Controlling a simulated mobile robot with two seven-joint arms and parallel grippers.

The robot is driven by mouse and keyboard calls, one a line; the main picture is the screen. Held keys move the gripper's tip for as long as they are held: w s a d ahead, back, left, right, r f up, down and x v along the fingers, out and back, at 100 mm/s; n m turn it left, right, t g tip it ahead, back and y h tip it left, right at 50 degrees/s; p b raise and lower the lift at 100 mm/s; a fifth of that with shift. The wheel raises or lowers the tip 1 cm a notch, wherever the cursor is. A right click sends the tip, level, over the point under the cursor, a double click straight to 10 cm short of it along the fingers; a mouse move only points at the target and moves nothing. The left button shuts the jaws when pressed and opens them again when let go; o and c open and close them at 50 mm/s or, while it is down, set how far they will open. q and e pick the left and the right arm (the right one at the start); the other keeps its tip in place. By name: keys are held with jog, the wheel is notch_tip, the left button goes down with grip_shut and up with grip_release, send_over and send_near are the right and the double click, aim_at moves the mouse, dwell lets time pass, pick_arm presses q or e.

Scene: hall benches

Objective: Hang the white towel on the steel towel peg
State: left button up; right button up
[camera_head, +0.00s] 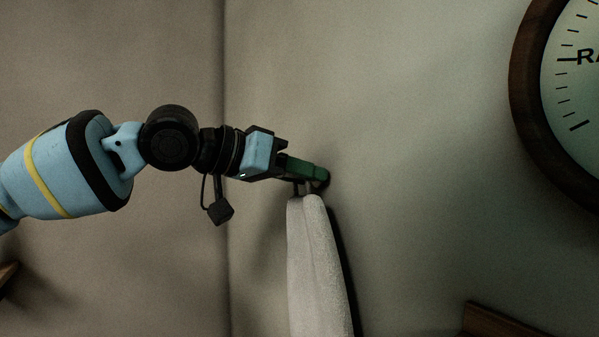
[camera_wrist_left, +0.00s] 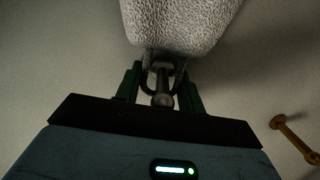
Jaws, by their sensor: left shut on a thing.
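The white towel (camera_head: 318,265) hangs straight down below my left gripper (camera_head: 312,174), close to the wall. In the left wrist view the towel (camera_wrist_left: 182,22) fills the top, with a dark loop (camera_wrist_left: 146,82) at its near end. My left gripper's green fingers sit on either side of this loop and are shut on it. The steel towel peg (camera_wrist_left: 162,99), with a round knob, shows between the fingers. The loop appears to surround the peg, but I cannot tell for sure whether it rests on it. In the head view the peg is mostly hidden by the fingers. My right gripper is not in view.
A wooden peg (camera_wrist_left: 296,139) sticks out of the wall at the right of the left wrist view. A large round clock (camera_head: 534,95) hangs at the upper right. A wooden edge (camera_head: 500,322) shows at the lower right. The wall between is bare.

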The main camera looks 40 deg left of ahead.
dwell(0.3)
pick_arm(q)
jog(key=o, duration=1.3)
jog(key=shift+o, duration=0.4)
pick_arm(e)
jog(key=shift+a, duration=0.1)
pick_arm(q)
jog(key=p+v, duration=0.1)
jog(key=v, duration=0.7)
jog(key=shift+p, duration=0.4)
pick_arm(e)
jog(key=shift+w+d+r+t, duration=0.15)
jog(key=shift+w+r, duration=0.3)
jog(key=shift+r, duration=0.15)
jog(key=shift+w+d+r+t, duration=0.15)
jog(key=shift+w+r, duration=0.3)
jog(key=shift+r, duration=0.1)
